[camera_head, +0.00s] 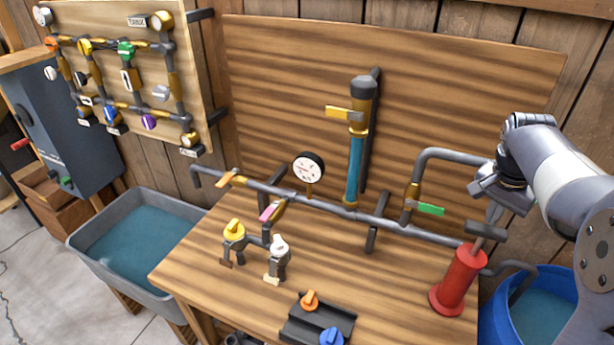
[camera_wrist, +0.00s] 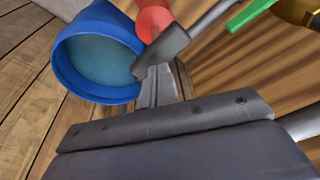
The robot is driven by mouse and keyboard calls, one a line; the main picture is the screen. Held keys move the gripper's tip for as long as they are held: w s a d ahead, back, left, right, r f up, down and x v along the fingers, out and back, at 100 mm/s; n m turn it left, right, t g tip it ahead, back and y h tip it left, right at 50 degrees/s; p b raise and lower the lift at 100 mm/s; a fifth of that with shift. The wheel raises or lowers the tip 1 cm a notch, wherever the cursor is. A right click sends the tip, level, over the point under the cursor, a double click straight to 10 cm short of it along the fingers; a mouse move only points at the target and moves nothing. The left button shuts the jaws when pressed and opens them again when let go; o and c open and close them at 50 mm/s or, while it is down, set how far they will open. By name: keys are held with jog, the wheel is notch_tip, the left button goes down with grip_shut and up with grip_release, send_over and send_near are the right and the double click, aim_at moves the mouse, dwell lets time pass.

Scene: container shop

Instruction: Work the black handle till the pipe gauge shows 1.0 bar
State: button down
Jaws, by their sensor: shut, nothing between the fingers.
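The red hand pump (camera_head: 456,280) stands on the right front of the wooden bench. Its black handle (camera_head: 484,230) is a crossbar a short way above the red body, on a thin rod. The handle also shows in the wrist view (camera_wrist: 163,50). My gripper (camera_head: 494,212) is shut and empty, just above the handle. In the wrist view its fingers (camera_wrist: 157,85) reach the handle's edge; whether they touch I cannot tell. The white round pipe gauge (camera_head: 308,168) sits on the grey pipe mid-bench. Its needle is too small to read.
A blue water tub (camera_head: 552,318) stands right of the bench; a grey tub (camera_head: 95,245) stands left. Valves with green (camera_head: 431,209), yellow (camera_head: 235,229) and white (camera_head: 278,245) handles sit on the pipework. A clear blue column (camera_head: 354,165) rises behind.

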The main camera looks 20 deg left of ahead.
aim_at(486, 230)
dwell(0.6)
jog(key=shift+f+b, duration=2)
jog(key=shift+f, duration=1.1)
notch_tip(486, 230, up, 6)
jog(key=p, duration=0.5)
